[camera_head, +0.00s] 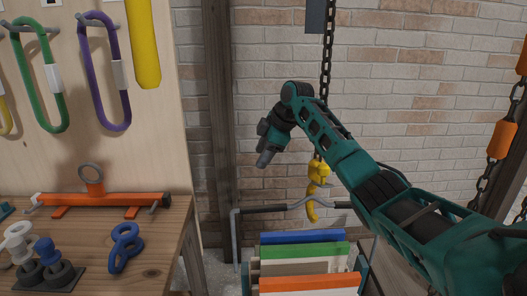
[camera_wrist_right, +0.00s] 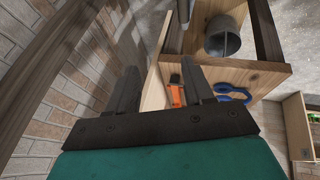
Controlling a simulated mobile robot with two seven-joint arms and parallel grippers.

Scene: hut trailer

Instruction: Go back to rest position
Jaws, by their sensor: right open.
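My right arm comes in from the lower right in the head view, its forearm raised in front of the brick wall. My right gripper (camera_head: 267,150) is at its end, left of the hanging chain and pointing down and left. In the right wrist view the right gripper (camera_wrist_right: 160,88) shows two dark fingers spread apart with nothing between them. It is open and empty, clear of the table. My left gripper is not seen in either view.
A yellow hook (camera_head: 318,172) hangs on a chain (camera_head: 327,60) close beside my right arm. Below stands a crate with colored panels (camera_head: 303,250). At left, a wooden table (camera_head: 165,235) holds an orange bar (camera_head: 105,199) and a blue shackle-like piece (camera_head: 125,247). Slings hang on a board.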

